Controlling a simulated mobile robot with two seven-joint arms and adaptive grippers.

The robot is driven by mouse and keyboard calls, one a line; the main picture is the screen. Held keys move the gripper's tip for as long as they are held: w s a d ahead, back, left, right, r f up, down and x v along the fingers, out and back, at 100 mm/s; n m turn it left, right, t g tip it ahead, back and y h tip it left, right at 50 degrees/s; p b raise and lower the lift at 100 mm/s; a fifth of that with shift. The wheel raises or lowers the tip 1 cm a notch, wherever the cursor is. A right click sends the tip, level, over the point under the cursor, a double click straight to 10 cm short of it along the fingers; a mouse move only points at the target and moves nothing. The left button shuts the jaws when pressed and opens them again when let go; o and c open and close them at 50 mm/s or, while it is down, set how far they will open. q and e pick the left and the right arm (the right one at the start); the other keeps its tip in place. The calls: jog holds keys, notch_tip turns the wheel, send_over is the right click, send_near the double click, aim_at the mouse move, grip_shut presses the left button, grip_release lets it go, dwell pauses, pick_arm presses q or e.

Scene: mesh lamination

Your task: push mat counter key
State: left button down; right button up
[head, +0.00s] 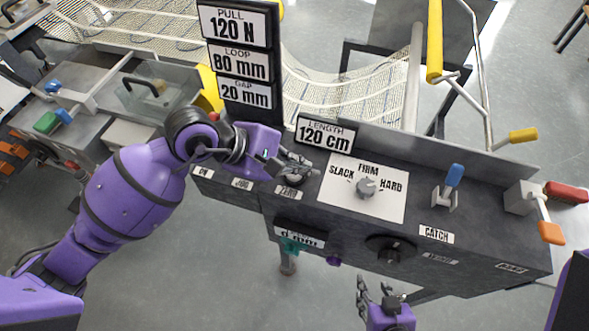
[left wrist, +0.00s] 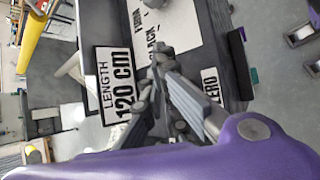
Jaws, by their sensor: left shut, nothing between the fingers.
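The dark control panel (head: 350,225) carries a small label reading ZERO (head: 289,193), which also shows in the left wrist view (left wrist: 211,90). A small dark round key (head: 294,180) sits just behind that label, partly covered by my left gripper. The length display (head: 325,132) reads 120 cm and stands just behind; it also shows in the left wrist view (left wrist: 115,85). My left gripper (head: 311,168) is shut and empty, its tips close over the key area. I cannot tell whether they touch the key. My right gripper (head: 382,290) is open and empty, in front of the panel.
A dial (head: 367,188) marked SLACK, FIRM, HARD sits right of my left gripper. A blue-handled lever (head: 453,178) stands farther right by the CATCH label. A dark knob (head: 390,249) and a teal part (head: 293,245) are on the front face. Mesh (head: 345,85) hangs behind.

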jog(key=shift+s+d+f, duration=0.25)
jog(key=shift+s, duration=0.15)
pick_arm(q)
jog(key=shift+f, duration=0.1)
pick_arm(e)
jog(key=shift+a, duration=0.35)
dwell(0.3)
pick_arm(q)
jog(key=shift+f, duration=0.4)
pick_arm(e)
jog(key=shift+s+d+f, duration=0.15)
jog(key=shift+s+f, duration=0.05)
jog(key=shift+f, duration=0.1)
jog(key=shift+s+d, duration=0.1)
jog(key=shift+d, duration=0.1)
